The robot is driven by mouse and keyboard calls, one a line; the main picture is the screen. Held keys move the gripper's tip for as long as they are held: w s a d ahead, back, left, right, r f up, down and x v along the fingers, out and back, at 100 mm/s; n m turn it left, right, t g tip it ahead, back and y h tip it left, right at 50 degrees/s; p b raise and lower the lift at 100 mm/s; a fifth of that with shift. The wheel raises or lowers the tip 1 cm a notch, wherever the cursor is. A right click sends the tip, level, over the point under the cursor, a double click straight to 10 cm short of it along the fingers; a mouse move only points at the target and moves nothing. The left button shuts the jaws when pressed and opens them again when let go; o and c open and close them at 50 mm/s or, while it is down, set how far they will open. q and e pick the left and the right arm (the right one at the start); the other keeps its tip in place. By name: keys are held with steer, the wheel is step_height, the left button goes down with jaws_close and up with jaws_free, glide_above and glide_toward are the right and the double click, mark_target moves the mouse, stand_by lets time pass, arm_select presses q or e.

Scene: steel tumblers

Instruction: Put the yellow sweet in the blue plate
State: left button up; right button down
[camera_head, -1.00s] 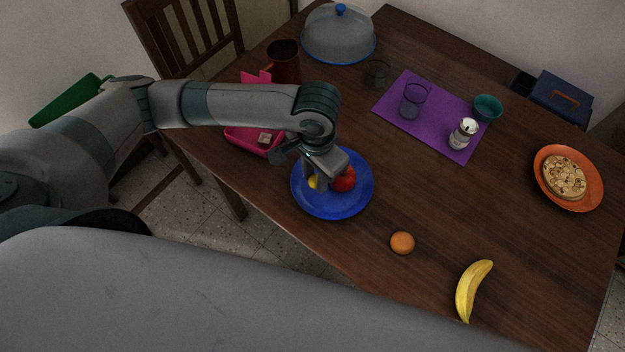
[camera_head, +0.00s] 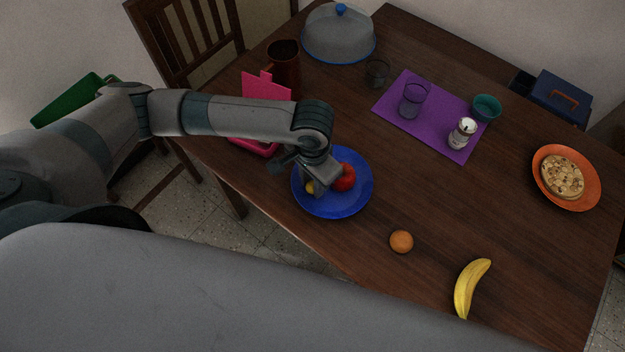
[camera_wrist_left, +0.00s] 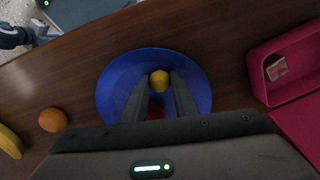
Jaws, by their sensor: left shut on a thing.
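The yellow sweet (camera_wrist_left: 159,80) shows between the fingertips of my left gripper (camera_wrist_left: 160,88) in the left wrist view. My left gripper is shut on it. In the head view the sweet (camera_head: 310,187) is a small yellow spot below the gripper (camera_head: 316,186), over the left part of the blue plate (camera_head: 345,207). The blue plate also shows around the fingers in the left wrist view (camera_wrist_left: 113,92). I cannot tell whether the sweet touches the plate. A red apple-like fruit (camera_head: 345,178) is on the plate, right beside the gripper. My right gripper is not seen.
A pink box (camera_wrist_left: 262,75) stands beside the plate, with a small item inside. An orange fruit (camera_head: 401,241) and a banana (camera_head: 472,288) lie near the front edge. A purple mat (camera_head: 389,108) holds a glass, a shaker and a teal cup. An orange plate (camera_head: 590,190) stands right.

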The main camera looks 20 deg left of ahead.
arm_select(q)
steer(key=o, duration=0.8)
steer(key=shift+f, duration=0.1)
steer(key=shift+c, duration=0.2)
step_height(320, 180, up, 12)
steer(key=b, duration=0.1)
stand_by(0.4)
